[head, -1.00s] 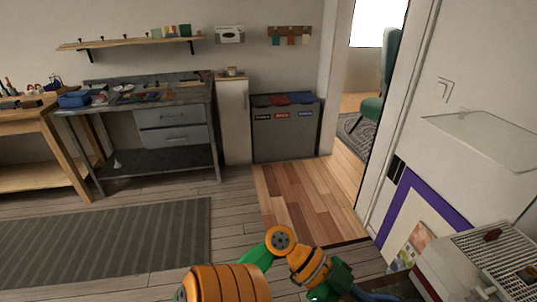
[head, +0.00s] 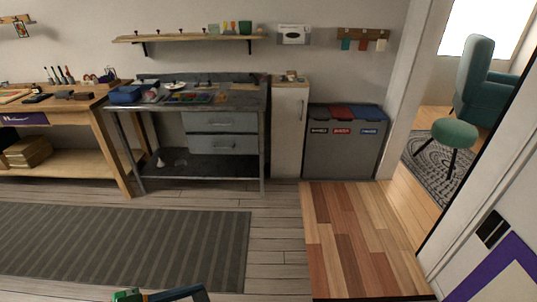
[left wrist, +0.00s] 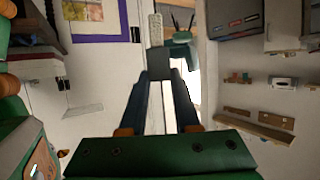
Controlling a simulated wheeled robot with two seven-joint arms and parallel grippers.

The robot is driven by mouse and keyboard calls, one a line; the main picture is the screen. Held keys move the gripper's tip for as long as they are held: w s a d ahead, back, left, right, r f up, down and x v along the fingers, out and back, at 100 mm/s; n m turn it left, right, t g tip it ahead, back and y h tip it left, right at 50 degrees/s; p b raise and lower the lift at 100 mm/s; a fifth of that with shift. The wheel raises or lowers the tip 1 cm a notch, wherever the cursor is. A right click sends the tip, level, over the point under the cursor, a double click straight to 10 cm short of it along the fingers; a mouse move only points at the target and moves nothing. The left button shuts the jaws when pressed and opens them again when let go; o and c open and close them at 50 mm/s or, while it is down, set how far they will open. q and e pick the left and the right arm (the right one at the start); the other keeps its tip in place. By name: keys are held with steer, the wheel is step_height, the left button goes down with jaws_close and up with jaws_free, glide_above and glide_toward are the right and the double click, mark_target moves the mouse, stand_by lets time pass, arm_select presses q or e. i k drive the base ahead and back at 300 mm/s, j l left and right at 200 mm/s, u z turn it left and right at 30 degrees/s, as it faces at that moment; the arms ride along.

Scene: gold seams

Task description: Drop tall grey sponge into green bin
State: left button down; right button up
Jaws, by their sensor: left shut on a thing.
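A grey sorting bin (head: 340,158) stands on the floor by the far wall in the head view, with a dark lid, a red lid and a blue lid. I see no clearly green bin. The held block is well away from the sorting bin. My right gripper is not in view.
A metal workbench (head: 222,98) and a narrow white cabinet (head: 290,130) stand left of the bin. A wooden bench (head: 60,108) is further left. The wood-plank floor (head: 360,240) before the bin is clear. A doorway with a green stool (head: 455,133) is at right.

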mark_target(246, 28)
steer(key=i+j, duration=0.1)
steer(key=i, duration=2.85)
